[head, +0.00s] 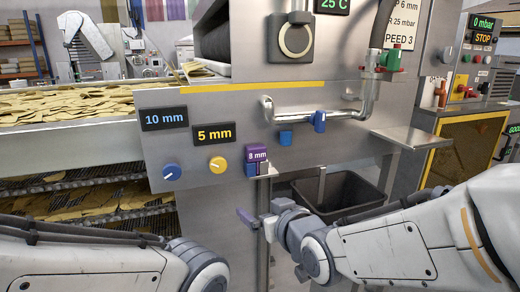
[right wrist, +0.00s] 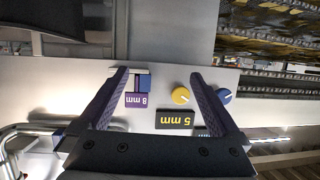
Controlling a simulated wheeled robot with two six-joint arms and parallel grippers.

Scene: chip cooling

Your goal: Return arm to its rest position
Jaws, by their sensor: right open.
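My right gripper (head: 254,192) is open and empty in front of the grey machine panel (head: 330,95), below and close to the purple "8 mm" label (head: 258,155). In the right wrist view its spread fingers (right wrist: 159,74) frame the panel. The purple label (right wrist: 137,99) and a blue block (right wrist: 143,82) show beside one fingertip. No object is between the fingers. I cannot tell whether a finger touches the panel. My left arm (head: 90,258) lies along the lower left of the head view, and its gripper is out of view.
A blue knob (head: 171,172) and yellow knob (head: 217,165) sit left of the label. A metal pipe (head: 320,112) with blue handles and a small shelf (head: 412,139) stick out at right. A dark bin (head: 345,190) stands below. Chips (head: 70,105) lie on a belt at left.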

